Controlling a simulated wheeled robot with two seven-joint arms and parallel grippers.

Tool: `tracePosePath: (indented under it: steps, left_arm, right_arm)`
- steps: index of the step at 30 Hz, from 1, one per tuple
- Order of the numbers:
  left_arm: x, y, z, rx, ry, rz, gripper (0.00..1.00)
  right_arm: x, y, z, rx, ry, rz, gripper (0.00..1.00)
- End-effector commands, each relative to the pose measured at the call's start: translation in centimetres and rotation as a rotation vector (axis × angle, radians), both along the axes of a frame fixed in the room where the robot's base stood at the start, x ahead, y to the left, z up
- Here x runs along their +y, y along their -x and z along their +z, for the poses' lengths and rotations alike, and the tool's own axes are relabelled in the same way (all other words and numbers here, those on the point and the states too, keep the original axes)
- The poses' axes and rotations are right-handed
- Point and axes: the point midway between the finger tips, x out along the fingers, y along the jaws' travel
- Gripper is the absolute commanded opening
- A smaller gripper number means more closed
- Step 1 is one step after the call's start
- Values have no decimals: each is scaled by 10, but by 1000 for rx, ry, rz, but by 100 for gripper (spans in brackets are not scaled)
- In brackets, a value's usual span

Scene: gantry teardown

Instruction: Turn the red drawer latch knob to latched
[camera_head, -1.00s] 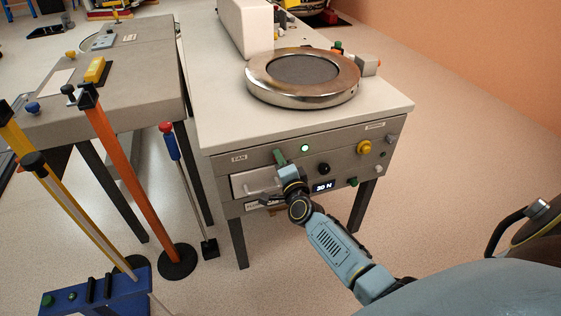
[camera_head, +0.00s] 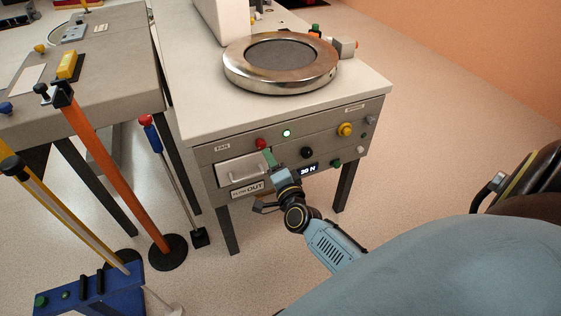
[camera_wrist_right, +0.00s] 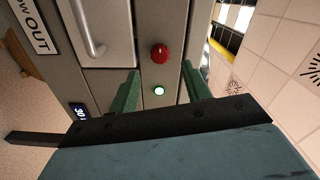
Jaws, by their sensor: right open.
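The red latch knob (camera_head: 261,143) is on the grey front panel of the bench, above the white drawer (camera_head: 232,173) and left of a lit round lamp (camera_head: 286,133). In the right wrist view the red knob (camera_wrist_right: 160,52) lies beyond the fingertips, between their lines. My right gripper (camera_head: 268,159) is in front of the panel, just below the knob. Its two green fingers (camera_wrist_right: 160,90) are spread with nothing between them, and look apart from the knob. My left gripper is not in view.
The drawer handle (camera_wrist_right: 92,35) sticks out beside my right fingers. A black knob (camera_head: 307,152), a yellow knob (camera_head: 345,129) and a display (camera_head: 308,169) share the panel. A round metal plate (camera_head: 235,75) lies on top. Posts and another table stand at left.

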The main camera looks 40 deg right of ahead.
Motion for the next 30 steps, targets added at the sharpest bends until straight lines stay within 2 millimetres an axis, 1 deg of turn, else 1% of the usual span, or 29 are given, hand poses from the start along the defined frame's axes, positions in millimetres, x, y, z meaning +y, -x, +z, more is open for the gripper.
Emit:
tracePosePath:
  steps: [1, 6, 9, 12, 16, 30]
  left_arm:
    - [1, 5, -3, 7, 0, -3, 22]
    - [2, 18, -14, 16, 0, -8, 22]
    - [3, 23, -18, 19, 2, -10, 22]
    - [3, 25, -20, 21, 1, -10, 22]
    - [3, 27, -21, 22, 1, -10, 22]
    - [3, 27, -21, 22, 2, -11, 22]
  right_arm:
    - [3, 13, 1, 4, -1, 1, 48]
    - [10, 44, 1, 2, -1, 0, 48]
    - [13, 56, 0, 2, -1, 0, 48]
    - [15, 62, 0, 0, -1, 1, 48]
    - [16, 65, 0, -1, -1, 0, 48]
    - [16, 65, 0, 0, -1, 0, 48]
